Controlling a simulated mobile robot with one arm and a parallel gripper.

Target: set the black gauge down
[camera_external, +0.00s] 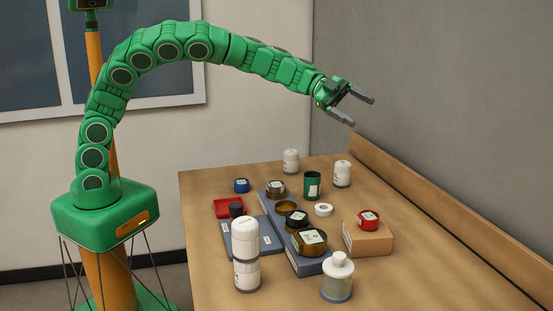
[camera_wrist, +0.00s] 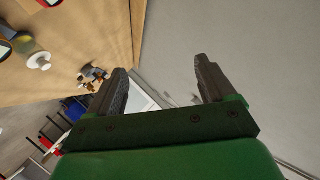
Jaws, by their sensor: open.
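My gripper (camera_external: 362,111) is open and empty, held high above the far right part of the table. Its two fingers are spread apart in the wrist view (camera_wrist: 161,66), with nothing between them. A black round gauge (camera_external: 297,221) with a pale face sits among the blue-grey blocks mid-table, just behind a larger amber-brown round one with a pale face (camera_external: 311,241). They are close together, and I cannot tell whether they touch. The black gauge is far below and left of my gripper in the external view. I cannot pick it out in the wrist view.
A red gauge (camera_external: 368,218) sits on a cardboard box (camera_external: 368,240). White jars (camera_external: 245,238) and a clear pump bottle (camera_external: 337,279) stand near the front. The table's right side is clear.

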